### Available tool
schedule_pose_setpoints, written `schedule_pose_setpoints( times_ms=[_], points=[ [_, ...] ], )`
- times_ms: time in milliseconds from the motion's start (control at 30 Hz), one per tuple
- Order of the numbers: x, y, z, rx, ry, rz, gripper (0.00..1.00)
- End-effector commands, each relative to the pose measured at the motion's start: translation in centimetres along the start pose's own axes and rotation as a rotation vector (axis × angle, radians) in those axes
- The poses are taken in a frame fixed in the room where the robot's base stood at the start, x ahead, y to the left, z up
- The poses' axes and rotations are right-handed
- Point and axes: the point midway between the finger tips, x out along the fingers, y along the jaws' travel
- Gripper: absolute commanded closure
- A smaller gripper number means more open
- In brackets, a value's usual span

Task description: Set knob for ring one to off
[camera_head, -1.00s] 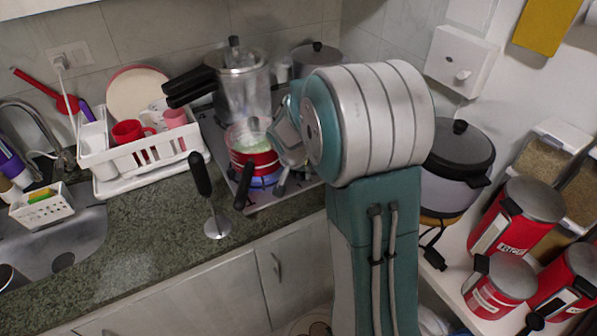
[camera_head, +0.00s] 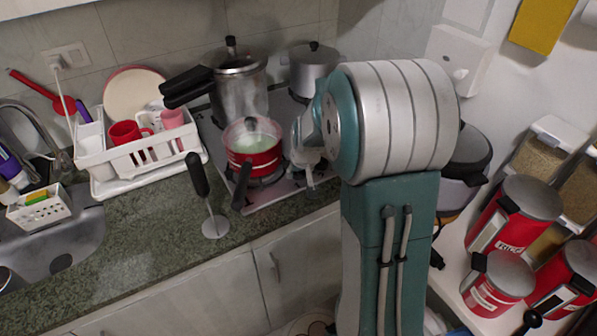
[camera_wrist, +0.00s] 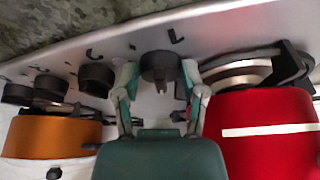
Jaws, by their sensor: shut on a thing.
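In the wrist view, a dark round knob (camera_wrist: 160,62) sits on the pale stove panel (camera_wrist: 215,38). My gripper (camera_wrist: 160,74) is shut on this knob, with one finger on each side of it. Several similar dark knobs, such as one (camera_wrist: 97,78), stand in a row to its left. In the head view, my gripper (camera_head: 309,172) is at the stove's front right; its fingertips and the held knob are hard to make out there. I cannot read which ring the knob serves.
A red pot (camera_head: 266,162) stands on the stove left of my gripper. A pressure cooker (camera_head: 240,92) and a grey pot (camera_head: 313,70) are behind. A hand blender (camera_head: 199,178) stands on the counter (camera_head: 150,235). Red canisters (camera_head: 509,215) are at right.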

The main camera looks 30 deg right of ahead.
Motion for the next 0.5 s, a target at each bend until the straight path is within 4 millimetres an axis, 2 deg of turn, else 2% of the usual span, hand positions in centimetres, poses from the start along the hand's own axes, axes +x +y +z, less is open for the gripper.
schedule_pose_setpoints(
  times_ms=[500],
  points=[
    [0.08,0.28,-0.11,-0.204,0.001,-0.083,0.93]
  ],
)
